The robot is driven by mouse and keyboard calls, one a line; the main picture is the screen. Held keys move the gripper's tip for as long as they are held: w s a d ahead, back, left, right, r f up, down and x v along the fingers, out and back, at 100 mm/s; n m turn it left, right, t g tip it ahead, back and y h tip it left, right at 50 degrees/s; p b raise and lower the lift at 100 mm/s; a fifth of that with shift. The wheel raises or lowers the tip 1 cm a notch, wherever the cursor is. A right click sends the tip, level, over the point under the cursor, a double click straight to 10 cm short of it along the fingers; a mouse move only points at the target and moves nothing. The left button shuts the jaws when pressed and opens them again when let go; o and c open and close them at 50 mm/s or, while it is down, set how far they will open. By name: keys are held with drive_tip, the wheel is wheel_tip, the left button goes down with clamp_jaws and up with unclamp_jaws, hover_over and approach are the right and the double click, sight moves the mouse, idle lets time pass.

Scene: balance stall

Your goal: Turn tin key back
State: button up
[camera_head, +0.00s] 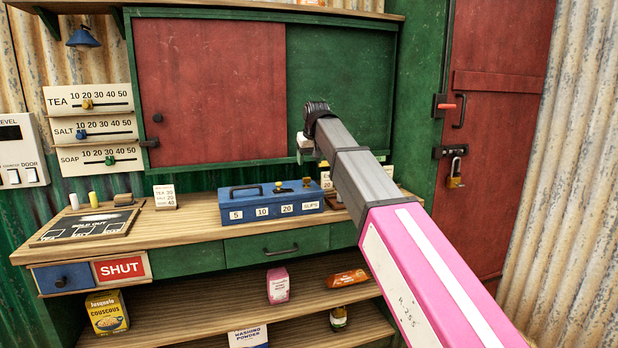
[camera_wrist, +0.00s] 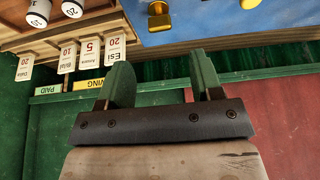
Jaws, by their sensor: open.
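The blue tin (camera_head: 268,207) stands closed on the wooden counter, with a dark handle and number labels on its front. Small brass pieces stand on its lid, one near the right end (camera_head: 306,182); I cannot tell which is the key or how it is turned. In the wrist view the blue lid (camera_wrist: 240,18) fills the top right, with an upright brass piece (camera_wrist: 159,18) on it. My gripper (camera_wrist: 163,75) is open and empty, its two green fingers apart from the brass piece. In the head view my gripper (camera_head: 309,157) hangs above the tin's right end.
Cards (camera_wrist: 90,50) and white weights (camera_wrist: 72,8) stand beside the tin. A red sliding panel (camera_head: 210,90) is behind. A padlocked red door (camera_head: 505,130) is at right.

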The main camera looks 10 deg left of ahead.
sight(307, 181)
drive_tip(key=x, duration=0.8)
drive_tip(key=shift+f, duration=0.1)
drive_tip(key=c, duration=0.9)
